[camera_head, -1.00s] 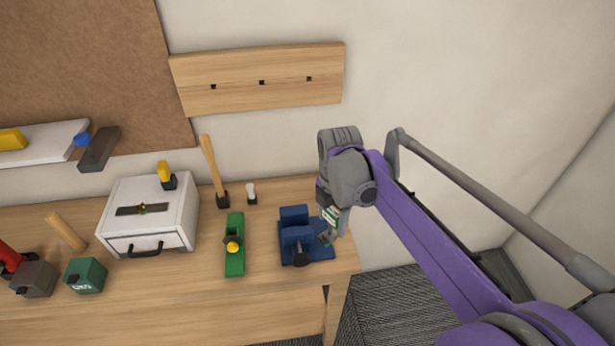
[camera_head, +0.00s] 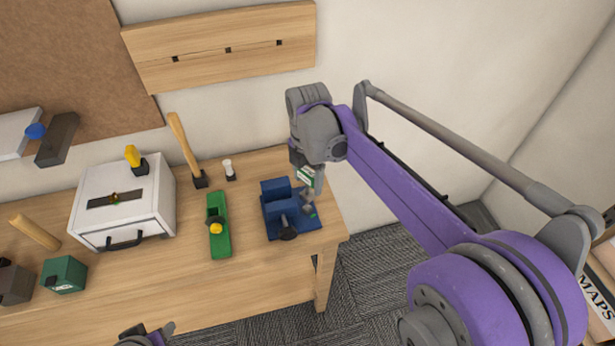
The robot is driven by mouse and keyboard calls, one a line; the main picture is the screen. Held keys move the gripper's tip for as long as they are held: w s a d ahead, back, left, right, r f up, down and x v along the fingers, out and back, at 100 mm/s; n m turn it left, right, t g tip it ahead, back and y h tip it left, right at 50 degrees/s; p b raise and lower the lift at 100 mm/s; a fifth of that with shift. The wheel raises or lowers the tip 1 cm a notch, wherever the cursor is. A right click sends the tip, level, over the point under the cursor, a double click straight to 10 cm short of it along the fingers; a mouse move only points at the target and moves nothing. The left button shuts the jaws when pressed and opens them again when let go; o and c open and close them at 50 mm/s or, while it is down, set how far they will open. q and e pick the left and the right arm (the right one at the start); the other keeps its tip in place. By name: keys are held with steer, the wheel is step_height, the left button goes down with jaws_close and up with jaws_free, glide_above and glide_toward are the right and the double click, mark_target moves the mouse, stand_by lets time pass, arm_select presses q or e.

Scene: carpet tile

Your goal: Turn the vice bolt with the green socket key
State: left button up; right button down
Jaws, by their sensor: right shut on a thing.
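The blue vice (camera_head: 277,206) stands at the right end of the wooden workbench, with a dark round-ended handle at its front. My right gripper (camera_head: 309,190) is at the right side of the vice, pointing down, and is shut on the socket key (camera_head: 306,176), of which a small green and white part shows. The key's lower end and the vice bolt are mostly hidden by the gripper, so I cannot tell whether they touch. Part of my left gripper (camera_head: 146,338) shows at the bottom edge; its fingertips are not clear.
A green plane (camera_head: 218,240) lies left of the vice. A white drawer box (camera_head: 95,222), a mallet (camera_head: 186,150), a small white-topped tool (camera_head: 229,170) and a green block (camera_head: 64,275) are further left. The bench (camera_head: 190,292) is clear in front. A wall rack (camera_head: 220,30) hangs above.

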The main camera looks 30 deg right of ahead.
mark_target(308, 193)
steer(key=shift+f+b, duration=1.35)
steer(key=shift+f, duration=1.25)
steer(key=m, duration=0.2)
steer(key=shift+r+m, duration=0.1)
steer(key=shift+m, duration=0.3)
steer(key=m, duration=0.4)
steer(key=shift+s+m, duration=0.1)
steer(key=shift+m, duration=0.3)
arm_select(q)
steer(key=f, duration=0.1)
steer(key=s+f, duration=0.1)
steer(key=f, duration=0.1)
arm_select(e)
steer(key=m, duration=0.6)
arm_select(q)
steer(key=shift+p, duration=0.3)
arm_select(e)
steer(key=shift+n, duration=0.5)
steer(key=shift+r+p, duration=1.4)
steer(key=shift+r, duration=0.9)
arm_select(q)
steer(key=r, duration=0.1)
steer(key=w+r, duration=0.1)
steer(key=r, duration=0.1)
steer(key=shift+w+r, duration=0.1)
steer(key=shift+r, duration=0.2)
arm_select(e)
steer(key=shift+f, duration=0.1)
